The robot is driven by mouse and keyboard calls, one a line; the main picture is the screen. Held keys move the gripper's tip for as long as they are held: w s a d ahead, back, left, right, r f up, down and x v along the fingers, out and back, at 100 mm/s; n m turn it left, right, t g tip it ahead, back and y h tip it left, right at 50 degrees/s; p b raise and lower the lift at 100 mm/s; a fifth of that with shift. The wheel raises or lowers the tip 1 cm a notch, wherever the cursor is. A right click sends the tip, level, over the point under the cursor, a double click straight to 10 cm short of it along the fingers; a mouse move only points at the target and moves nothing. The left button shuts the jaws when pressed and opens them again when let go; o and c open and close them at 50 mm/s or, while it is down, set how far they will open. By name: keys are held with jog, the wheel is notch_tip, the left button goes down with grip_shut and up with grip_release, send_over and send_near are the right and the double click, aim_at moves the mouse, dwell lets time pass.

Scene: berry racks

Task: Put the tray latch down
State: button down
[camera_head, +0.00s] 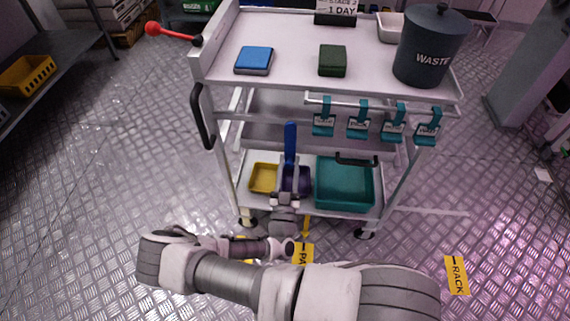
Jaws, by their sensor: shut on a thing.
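My gripper (289,170) is in front of the cart's lower shelf, pointing away from me. It is shut on an upright blue piece (290,138) that rises above the fingers in front of the middle shelf. I cannot tell for certain that this piece is the tray latch. The fingers hide its lower end. A dark blue bin (304,181) is partly hidden behind the gripper. A red-knobbed lever (168,33) sticks out from the cart's upper left corner, well away from my gripper.
The lower shelf also holds a yellow bin (263,178) and a teal bin (344,186). Several teal tags (357,122) hang from a rail. A waste bin (430,48), blue block (254,59) and green block (333,60) stand on the cart top (290,35).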

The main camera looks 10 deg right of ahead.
jog(key=shift+d, duration=0.1)
dwell(0.3)
jog(key=c, duration=0.6)
grip_release()
jog(key=shift+s+f, duration=0.1)
jog(key=shift+s, duration=0.05)
